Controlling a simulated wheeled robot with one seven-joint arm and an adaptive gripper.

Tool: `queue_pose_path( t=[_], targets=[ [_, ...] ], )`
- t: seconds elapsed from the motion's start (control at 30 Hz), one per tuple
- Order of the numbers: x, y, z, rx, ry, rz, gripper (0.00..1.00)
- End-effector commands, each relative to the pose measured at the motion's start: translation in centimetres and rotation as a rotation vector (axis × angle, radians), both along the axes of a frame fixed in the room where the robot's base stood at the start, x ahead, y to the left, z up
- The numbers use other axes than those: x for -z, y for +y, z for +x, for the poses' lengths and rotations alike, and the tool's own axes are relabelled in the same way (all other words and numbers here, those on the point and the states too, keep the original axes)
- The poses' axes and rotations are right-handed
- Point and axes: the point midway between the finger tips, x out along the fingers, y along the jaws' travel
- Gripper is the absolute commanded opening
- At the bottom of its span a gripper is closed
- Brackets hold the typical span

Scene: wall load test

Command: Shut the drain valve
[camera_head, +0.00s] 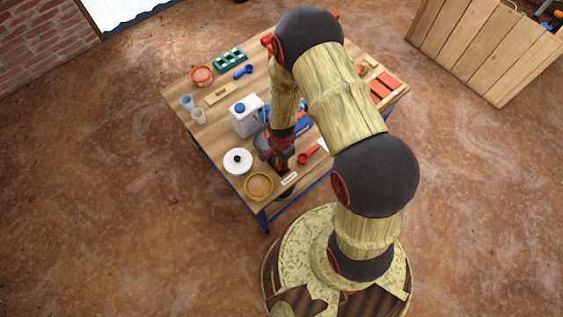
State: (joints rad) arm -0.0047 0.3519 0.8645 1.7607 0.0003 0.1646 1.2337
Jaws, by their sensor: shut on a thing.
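My gripper (279,163) points down over the near part of the wooden table, close to its front edge. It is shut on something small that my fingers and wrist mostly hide. A dark fitting (281,174) sits right under the fingertips, beside a small white label (289,179). This may be the drain valve, but it is too small and covered to make out its handle or its position. A red scoop-like thing (308,157) lies just right of my gripper, apart from the fingertips.
A white jug with a blue cap (245,118) stands behind. The table (179,97) holds more small items. A wooden crate (480,45) stands apart at right.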

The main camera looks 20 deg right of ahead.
Motion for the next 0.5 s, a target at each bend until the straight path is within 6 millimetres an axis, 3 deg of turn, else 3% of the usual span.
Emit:
queue_pose_path(
  t=[0.5],
  targets=[
    [-0.01,0.02,0.05,0.044,-0.001,0.000,0.00]
  ],
)
